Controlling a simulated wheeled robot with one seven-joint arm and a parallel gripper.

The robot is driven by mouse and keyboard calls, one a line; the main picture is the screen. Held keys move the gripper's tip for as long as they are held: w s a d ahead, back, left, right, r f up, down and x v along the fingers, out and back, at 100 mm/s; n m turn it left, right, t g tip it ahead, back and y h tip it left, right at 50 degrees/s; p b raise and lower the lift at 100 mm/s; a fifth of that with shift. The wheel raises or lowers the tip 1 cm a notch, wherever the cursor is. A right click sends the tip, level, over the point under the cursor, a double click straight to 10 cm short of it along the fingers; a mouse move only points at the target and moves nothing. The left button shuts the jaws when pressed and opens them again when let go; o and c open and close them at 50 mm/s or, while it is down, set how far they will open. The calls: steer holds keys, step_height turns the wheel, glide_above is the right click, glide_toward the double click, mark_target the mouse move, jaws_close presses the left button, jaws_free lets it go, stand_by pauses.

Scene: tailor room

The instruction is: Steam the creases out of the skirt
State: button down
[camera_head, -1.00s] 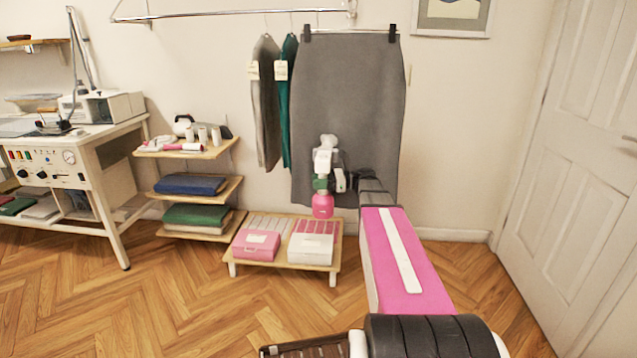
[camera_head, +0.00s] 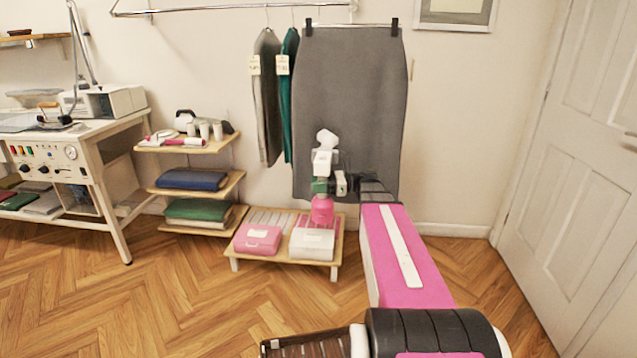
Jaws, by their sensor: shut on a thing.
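The grey skirt (camera_head: 350,90) hangs by two dark clips from a rail against the wall. Creases on it are too fine to make out here. My gripper (camera_head: 323,186) is shut on a hand steamer with a white head (camera_head: 326,140) and a pink tank (camera_head: 322,211). The steamer is roughly upright in front of the skirt's lower left part, head up and tank near the hem. I cannot tell whether the head touches the cloth. My arm and the steamer hide part of the skirt's lower edge.
Grey and green tagged garments (camera_head: 268,95) hang close left of the skirt. A low wooden stand (camera_head: 285,257) with pink and white boxes is below. Shelves (camera_head: 190,149) and a steam table (camera_head: 95,140) stand left. A white door (camera_head: 575,150) is at right.

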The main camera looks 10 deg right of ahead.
steer(key=shift+s+a, duration=0.3)
steer(key=shift+s, duration=0.65)
steer(key=shift+s+a, duration=0.3)
steer(key=shift+s, duration=0.6)
steer(key=shift+s+a, duration=0.3)
steer(key=shift+s, duration=0.65)
